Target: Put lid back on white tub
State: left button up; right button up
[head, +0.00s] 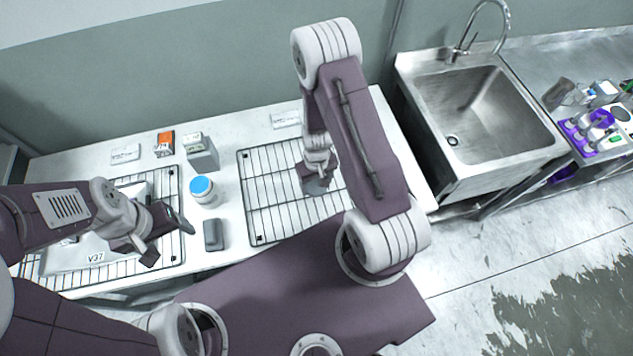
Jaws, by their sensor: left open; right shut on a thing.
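A small white tub (207,198) stands upright on the white table between two wire racks. Its round top shows blue; I cannot tell whether this is a cover or its contents. My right gripper (316,176) is over the right rack, shut on a grey, round, flat thing that looks like a lid (318,187). The gripper partly hides it, and I cannot tell whether it touches the rack. My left gripper (167,240) is open and empty, left of the tub, over the edge of a white tray (70,258) labelled V37.
The left rack (172,190) carries the tray; the right rack (262,205) is otherwise bare. A dark grey block (213,235) sits in front of the tub. A grey box (204,155), an orange box (164,145) and label cards (125,154) stand behind. A sink (470,110) is at right.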

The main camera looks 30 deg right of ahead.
pick_arm(q)
notch_tip(320, 180, up, 3)
jog(key=p, duration=0.4)
jog(key=shift+r, duration=0.15)
pick_arm(e)
jog(key=s+a+r, duration=0.4)
jog(key=s+r, duration=0.1)
jog(key=s, duration=0.2)
jog(key=shift+s+r, duration=0.15)
jog(key=shift+s, duration=0.25)
jog(key=shift+a, duration=0.1)
pick_arm(q)
jog(key=o, duration=0.6)
